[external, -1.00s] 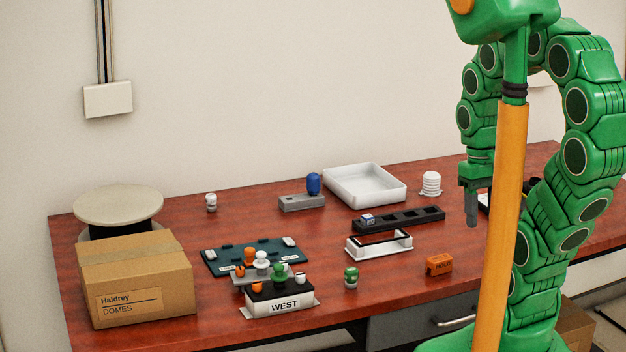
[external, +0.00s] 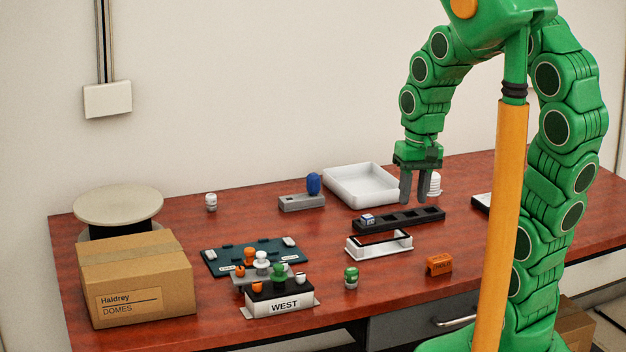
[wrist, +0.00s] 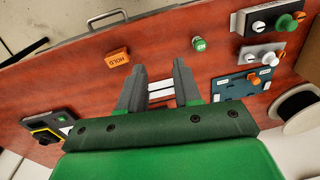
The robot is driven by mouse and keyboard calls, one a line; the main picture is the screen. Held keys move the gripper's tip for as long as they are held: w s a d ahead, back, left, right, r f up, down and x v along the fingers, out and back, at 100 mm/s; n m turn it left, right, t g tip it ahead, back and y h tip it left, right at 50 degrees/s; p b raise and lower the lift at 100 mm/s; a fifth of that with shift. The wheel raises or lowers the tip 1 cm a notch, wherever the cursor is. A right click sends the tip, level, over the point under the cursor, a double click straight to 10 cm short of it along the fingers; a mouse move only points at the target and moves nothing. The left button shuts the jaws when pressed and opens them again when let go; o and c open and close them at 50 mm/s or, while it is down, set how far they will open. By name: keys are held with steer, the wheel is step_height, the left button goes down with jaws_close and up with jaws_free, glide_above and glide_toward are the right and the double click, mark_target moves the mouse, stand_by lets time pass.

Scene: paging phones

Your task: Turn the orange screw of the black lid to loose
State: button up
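The WEST box's black lid (external: 268,293) has an orange screw (external: 258,287) at its left, a green knob (external: 279,271) in the middle and a white screw (external: 300,278) at its right. In the wrist view, the black lid (wrist: 268,14) is at the top right, its orange screw (wrist: 299,15) near the picture's edge. My gripper (external: 413,198) is open and empty, above the table near the long black tray, well right of the lid. Its two spread fingers also show in the wrist view (wrist: 158,75), with nothing between them.
A grey-lidded unit (external: 250,281) with knobs stands close behind the WEST box, before a dark green board (external: 225,262). A cardboard box (external: 135,280) is at left. A small green-topped piece (external: 351,277), an orange HOLD block (external: 439,264) and a white frame (external: 379,247) lie at right.

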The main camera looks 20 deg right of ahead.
steer(key=w+a, duration=0.4)
steer(key=a, duration=0.2)
steer(key=m, duration=0.2)
glide_above(257, 282)
steer(key=shift+h, duration=0.4)
step_height(257, 282, down, 8)
steer(key=shift+s+f, duration=0.1)
steer(key=shift+f, duration=4)
steer(key=shift+c, duration=0.3)
jaws_close()
